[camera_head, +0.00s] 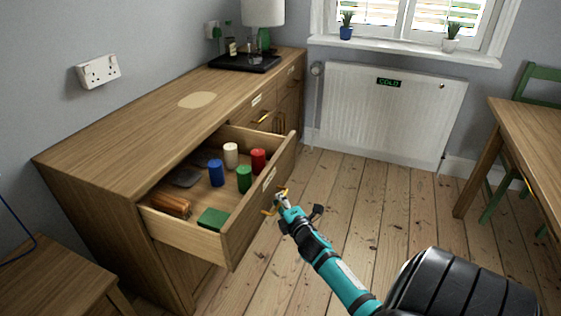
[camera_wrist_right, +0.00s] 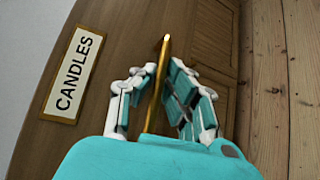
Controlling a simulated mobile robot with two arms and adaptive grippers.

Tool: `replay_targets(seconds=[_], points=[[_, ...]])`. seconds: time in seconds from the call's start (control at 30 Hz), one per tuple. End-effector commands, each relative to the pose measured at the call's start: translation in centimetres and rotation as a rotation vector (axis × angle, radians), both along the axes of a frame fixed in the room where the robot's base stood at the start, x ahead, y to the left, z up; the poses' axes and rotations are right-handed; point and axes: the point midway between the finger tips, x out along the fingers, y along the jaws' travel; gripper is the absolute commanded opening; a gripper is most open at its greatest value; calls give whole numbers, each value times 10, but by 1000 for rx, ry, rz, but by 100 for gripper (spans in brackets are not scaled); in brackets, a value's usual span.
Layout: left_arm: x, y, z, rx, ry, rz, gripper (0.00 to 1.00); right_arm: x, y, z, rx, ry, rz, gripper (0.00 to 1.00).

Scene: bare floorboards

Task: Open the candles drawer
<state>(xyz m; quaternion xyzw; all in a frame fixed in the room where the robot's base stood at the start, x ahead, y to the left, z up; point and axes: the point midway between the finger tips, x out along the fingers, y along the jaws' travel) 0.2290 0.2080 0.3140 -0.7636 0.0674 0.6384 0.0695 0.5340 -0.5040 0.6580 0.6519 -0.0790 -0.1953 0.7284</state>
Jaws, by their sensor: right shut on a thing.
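The candles drawer (camera_head: 262,207) of the wooden sideboard is pulled out, with its inside in plain view. It holds blue, cream, green and red candles (camera_head: 216,173), a green box (camera_head: 213,219), an orange-brown bundle (camera_head: 170,204) and dark flat items (camera_head: 186,177). A label reading CANDLES (camera_wrist_right: 72,74) is on its front in the right wrist view. My right gripper (camera_head: 281,200) is at the drawer front, shut on the brass handle (camera_wrist_right: 156,85), which runs between its fingers. My left gripper is not in view.
The sideboard top (camera_head: 130,135) carries a black tray (camera_head: 245,63) with a lamp (camera_head: 263,12) and bottles. A closed drawer with a brass handle (camera_head: 262,117) is beyond the open one. A table (camera_head: 525,130) stands right; a small wooden table (camera_head: 50,285) stands front left. Floorboards (camera_head: 365,215) between are clear.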

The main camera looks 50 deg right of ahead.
Motion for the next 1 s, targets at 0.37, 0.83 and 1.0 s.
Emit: replay_targets(seconds=[0.37, 0.83, 1.0], points=[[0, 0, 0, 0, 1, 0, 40, 1, 0, 1, -2, -2, -1, 33], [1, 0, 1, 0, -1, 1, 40, -46, 19, 6, -1, 1, 0, 33], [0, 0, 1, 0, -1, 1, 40, -78, 33, 12, 0, 0, 0, 33]])
